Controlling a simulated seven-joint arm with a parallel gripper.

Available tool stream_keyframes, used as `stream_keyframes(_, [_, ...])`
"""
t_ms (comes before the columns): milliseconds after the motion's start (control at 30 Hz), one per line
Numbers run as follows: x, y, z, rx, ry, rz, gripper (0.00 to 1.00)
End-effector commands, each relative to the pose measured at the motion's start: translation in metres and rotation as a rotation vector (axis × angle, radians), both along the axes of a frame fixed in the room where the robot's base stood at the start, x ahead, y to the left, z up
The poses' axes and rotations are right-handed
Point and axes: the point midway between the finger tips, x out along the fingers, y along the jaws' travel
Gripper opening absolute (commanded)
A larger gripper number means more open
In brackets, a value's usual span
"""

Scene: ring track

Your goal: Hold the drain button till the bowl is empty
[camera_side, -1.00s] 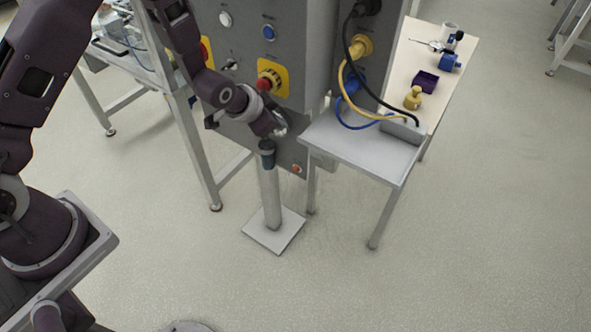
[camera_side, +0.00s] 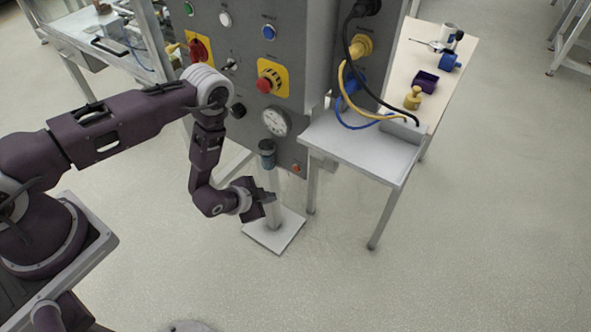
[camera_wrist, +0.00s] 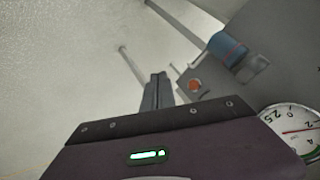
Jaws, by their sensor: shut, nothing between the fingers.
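My gripper (camera_side: 267,197) is shut and empty, low in front of the grey cabinet beside the white post. Its closed fingers also show in the wrist view (camera_wrist: 157,92). A small orange button (camera_side: 296,168) is on the lower right of the cabinet front; in the wrist view it (camera_wrist: 195,86) is right of the fingertips and apart from them. A dark-topped, bluish bowl (camera_side: 267,152) is at the cabinet front above the post; it appears as a blue cylinder in the wrist view (camera_wrist: 228,47). Whether it holds liquid I cannot tell.
A round white gauge (camera_side: 275,122) is on the cabinet above the bowl. A red knob on a yellow plate (camera_side: 272,78) is higher up. The white post (camera_side: 272,190) stands on a square base. A side table (camera_side: 365,160) with cables is at the right. Open floor lies in front.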

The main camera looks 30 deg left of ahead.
Motion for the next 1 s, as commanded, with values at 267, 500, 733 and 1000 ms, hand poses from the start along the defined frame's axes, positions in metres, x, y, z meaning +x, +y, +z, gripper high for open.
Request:
stream_keyframes(267, [0.030, 0.000, 0.001, -0.001, -0.004, 0.002, 0.00])
stream_keyframes(500, [0.065, 0.000, 0.001, 0.000, -0.003, 0.002, 0.00])
stream_keyframes(733, [0.085, 0.000, 0.000, -0.001, -0.001, 0.000, 0.00])
stream_keyframes(1000, [0.088, 0.000, 0.000, -0.001, 0.000, 0.001, 0.00])
